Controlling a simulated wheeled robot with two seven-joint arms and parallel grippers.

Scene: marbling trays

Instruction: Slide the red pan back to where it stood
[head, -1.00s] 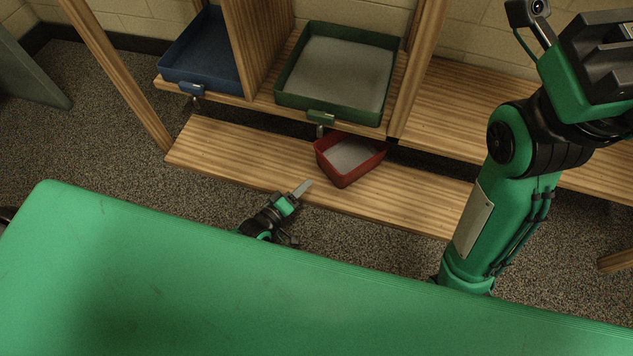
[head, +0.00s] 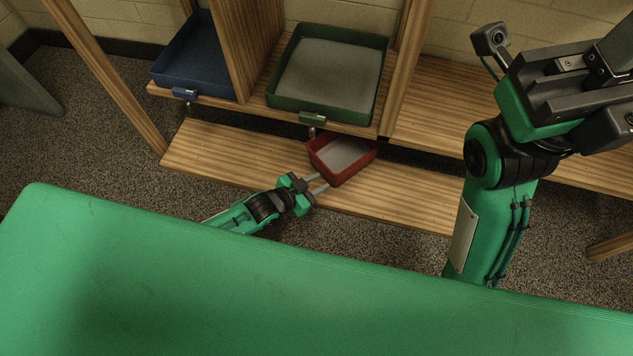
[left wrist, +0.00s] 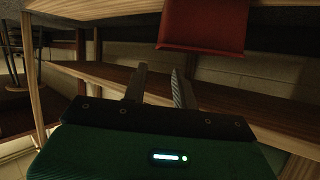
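The red pan (head: 343,176) sits turned at an angle on the lower wooden shelf, below the green tray, with a pale grey inside. Its back edge is partly hidden under the upper shelf. My left gripper (head: 323,183) is at the pan's near left side, its two fingers apart and pointing toward it. In the left wrist view the fingers (left wrist: 160,86) are open with nothing between them, and the red pan (left wrist: 203,28) shows beyond and above them. I cannot tell whether a fingertip touches the pan. My right gripper (head: 570,90) is raised at the right; its fingertips are not clear.
A green tray (head: 285,103) and a blue tray (head: 208,90) stand on the upper shelf (head: 250,107), split by a wooden upright. The lower shelf (head: 215,155) is bare left of the pan. A green surface (head: 300,290) fills the foreground.

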